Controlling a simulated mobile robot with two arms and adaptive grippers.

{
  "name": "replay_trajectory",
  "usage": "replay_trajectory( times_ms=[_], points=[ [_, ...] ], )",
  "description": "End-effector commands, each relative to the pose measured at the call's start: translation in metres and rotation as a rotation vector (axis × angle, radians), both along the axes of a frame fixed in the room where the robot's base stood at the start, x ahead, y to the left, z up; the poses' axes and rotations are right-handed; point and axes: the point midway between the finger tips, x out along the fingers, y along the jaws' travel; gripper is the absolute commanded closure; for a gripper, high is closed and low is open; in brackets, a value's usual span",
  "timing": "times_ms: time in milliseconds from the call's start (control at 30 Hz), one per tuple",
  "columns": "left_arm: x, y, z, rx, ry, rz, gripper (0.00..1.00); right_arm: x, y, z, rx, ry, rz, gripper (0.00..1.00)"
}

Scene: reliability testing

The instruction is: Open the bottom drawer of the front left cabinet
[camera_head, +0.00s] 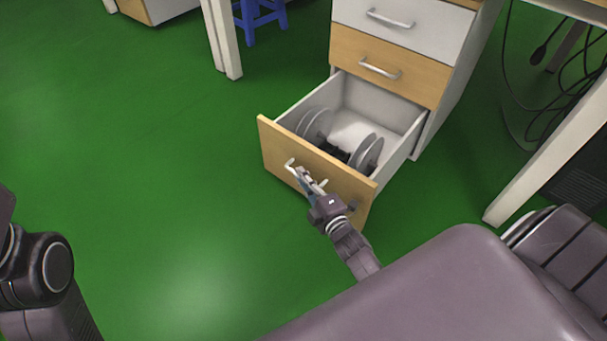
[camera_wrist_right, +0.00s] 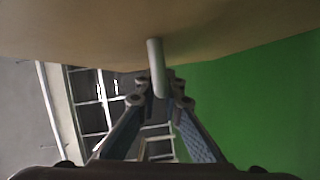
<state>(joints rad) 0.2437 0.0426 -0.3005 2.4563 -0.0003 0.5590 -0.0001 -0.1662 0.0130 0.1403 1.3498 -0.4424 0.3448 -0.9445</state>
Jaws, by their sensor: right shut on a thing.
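The bottom drawer (camera_head: 268,148) of the cabinet (camera_head: 452,92) is pulled well out, with a light wood front and a white inside. Grey discs (camera_head: 367,152) and a white item (camera_head: 350,135) lie in it. My right gripper (camera_head: 308,180) is at the drawer front, shut on its metal handle (camera_head: 290,163). In the right wrist view the handle (camera_wrist_right: 156,65) runs between the fingers, close to the wood front (camera_wrist_right: 90,25). The gripper hides part of the handle. My left gripper is out of view; only part of that arm shows at the left edge.
The drawers above, one wood-fronted (camera_head: 390,62) and one white (camera_head: 410,25), are shut. A white table leg (camera_head: 545,160) and black cables (camera_head: 550,115) are at the right. A blue stool (camera_head: 262,16) stands at the back. Green floor (camera_head: 130,130) is clear to the left.

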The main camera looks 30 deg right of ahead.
Motion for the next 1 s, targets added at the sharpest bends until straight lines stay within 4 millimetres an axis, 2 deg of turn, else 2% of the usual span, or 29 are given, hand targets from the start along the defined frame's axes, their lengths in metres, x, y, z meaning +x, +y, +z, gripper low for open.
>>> replay_trajectory(
  times_ms=[133,200,333,667,867,1000],
  points=[
    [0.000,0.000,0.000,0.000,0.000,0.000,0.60,0.000,0.000,-0.001,0.000,0.002,-0.001,1.00],
    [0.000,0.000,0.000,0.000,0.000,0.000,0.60,0.000,0.000,-0.001,0.000,0.002,-0.001,0.87],
    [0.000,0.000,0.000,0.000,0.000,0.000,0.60,0.000,0.000,-0.001,0.000,0.002,0.000,0.75],
    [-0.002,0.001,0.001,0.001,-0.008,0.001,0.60,0.000,0.000,0.003,0.000,0.000,0.000,0.75],
    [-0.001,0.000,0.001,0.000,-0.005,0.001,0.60,0.000,-0.001,0.024,-0.003,-0.003,0.002,0.75],
    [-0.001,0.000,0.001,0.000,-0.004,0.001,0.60,0.001,-0.001,0.051,-0.003,-0.009,0.003,0.75]
  ],
)
